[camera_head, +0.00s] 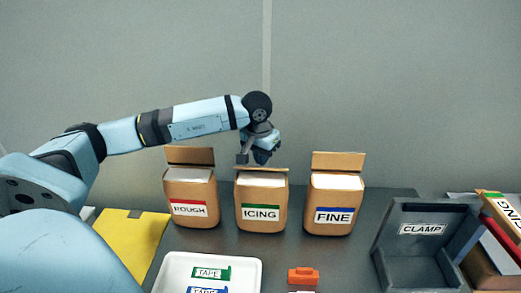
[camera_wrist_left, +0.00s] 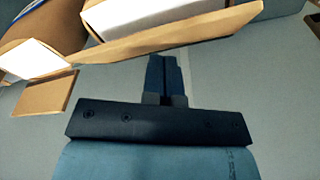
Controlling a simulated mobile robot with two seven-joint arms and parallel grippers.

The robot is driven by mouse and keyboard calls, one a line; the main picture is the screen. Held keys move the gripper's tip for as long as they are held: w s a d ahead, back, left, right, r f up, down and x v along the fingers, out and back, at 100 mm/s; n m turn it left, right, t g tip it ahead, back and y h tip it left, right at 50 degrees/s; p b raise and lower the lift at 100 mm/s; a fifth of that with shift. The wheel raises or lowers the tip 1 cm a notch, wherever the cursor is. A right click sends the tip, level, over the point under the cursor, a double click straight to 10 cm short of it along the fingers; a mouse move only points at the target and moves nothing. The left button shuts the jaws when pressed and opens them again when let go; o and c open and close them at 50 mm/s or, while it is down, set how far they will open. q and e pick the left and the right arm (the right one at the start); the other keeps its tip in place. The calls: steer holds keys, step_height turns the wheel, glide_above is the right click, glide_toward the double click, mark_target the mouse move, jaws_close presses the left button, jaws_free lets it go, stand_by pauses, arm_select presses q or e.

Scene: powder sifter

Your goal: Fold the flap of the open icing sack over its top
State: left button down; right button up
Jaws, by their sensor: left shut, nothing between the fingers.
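The icing sack (camera_head: 261,206) stands open in the middle of three sacks, with a green-edged label. Its flap (camera_head: 262,169) shows as a thin, near edge-on strip at the back of the white top (camera_head: 262,179), leaning more than its neighbours' upright flaps. My left gripper (camera_head: 243,158) is shut and empty, just behind and above the flap, towards its left end. In the left wrist view the shut fingers (camera_wrist_left: 163,68) point at the flap (camera_wrist_left: 165,38); I cannot tell whether they touch. My right gripper is not in view.
The rough sack (camera_head: 191,207) and fine sack (camera_head: 333,214) stand close on either side, flaps upright. In front are a white tray (camera_head: 168,272) with tape pieces and an orange object (camera_head: 303,275). A grey clamp holder (camera_head: 420,229) is at right.

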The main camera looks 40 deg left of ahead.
arm_select(q)
steer(key=shift+s+d, duration=1.1)
steer(key=shift+s, duration=0.25)
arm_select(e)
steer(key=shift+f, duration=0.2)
arm_select(q)
steer(key=shift+w+a+r+p, duration=0.1)
steer(key=shift+w+a+r, duration=0.15)
steer(key=shift+r, duration=0.25)
steer(key=shift+w+a+r+p, duration=0.15)
steer(key=shift+w+a+r, duration=0.1)
steer(key=shift+r, duration=0.25)
steer(key=shift+w+a+r+p, duration=0.15)
steer(key=shift+w+r, duration=0.1)
steer(key=shift+r, duration=0.25)
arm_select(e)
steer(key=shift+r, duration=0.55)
arm_select(q)
steer(key=shift+f, duration=0.1)
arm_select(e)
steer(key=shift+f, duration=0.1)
arm_select(q)
steer(key=shift+f+b, duration=0.4)
steer(key=shift+b, duration=0.05)
steer(key=shift+f+b, duration=0.7)
steer(key=shift+f, duration=0.2)
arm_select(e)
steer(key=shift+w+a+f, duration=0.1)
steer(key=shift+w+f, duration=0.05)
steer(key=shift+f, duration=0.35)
